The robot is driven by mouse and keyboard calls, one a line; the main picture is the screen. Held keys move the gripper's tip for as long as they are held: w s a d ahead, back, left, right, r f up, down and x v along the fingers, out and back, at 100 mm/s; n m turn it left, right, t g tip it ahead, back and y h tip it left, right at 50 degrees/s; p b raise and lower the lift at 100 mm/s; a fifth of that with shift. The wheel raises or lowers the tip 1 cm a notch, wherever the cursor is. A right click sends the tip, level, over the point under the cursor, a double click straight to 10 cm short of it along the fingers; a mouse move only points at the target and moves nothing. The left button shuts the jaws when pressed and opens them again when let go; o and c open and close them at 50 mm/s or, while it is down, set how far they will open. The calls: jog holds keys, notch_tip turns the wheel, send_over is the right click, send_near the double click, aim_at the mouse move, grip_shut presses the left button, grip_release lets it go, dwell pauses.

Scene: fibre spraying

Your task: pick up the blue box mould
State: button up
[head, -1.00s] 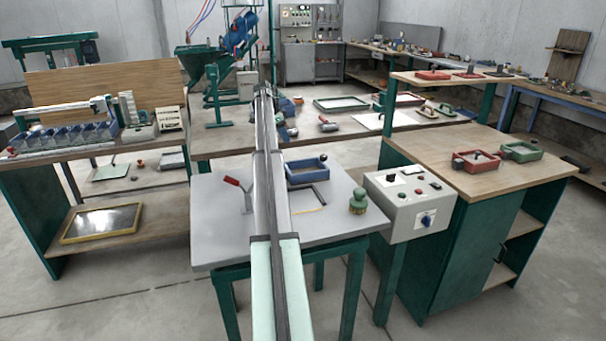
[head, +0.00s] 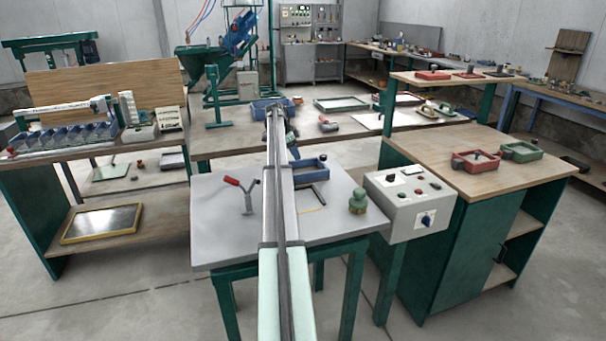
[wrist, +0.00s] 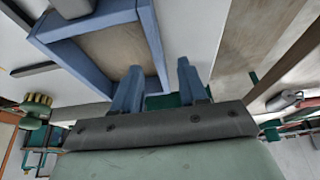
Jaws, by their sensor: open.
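The blue box mould (head: 316,168) sits on the grey table (head: 225,235), just right of my arm, which hides its left part. In the wrist view the mould (wrist: 152,45) fills the top left, with its inner floor showing. My gripper (wrist: 159,64) has two blue fingers spread apart with nothing held between them. In that view the mould's right wall runs between the fingers: the left finger overlaps the mould and the right finger lies outside it. I cannot tell how far above the wall they are. In the head view my arm mostly hides the gripper.
A green knobbed item (head: 358,201) and a control box (head: 410,208) are on the right. Red (head: 475,161) and green (head: 520,151) moulds lie on the right bench. A blue tray (head: 262,109) is on the back bench.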

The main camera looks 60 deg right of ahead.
aim_at(301, 171)
jog(key=x, duration=0.4)
jog(key=shift+a+f, duration=0.15)
grip_shut()
dwell(0.5)
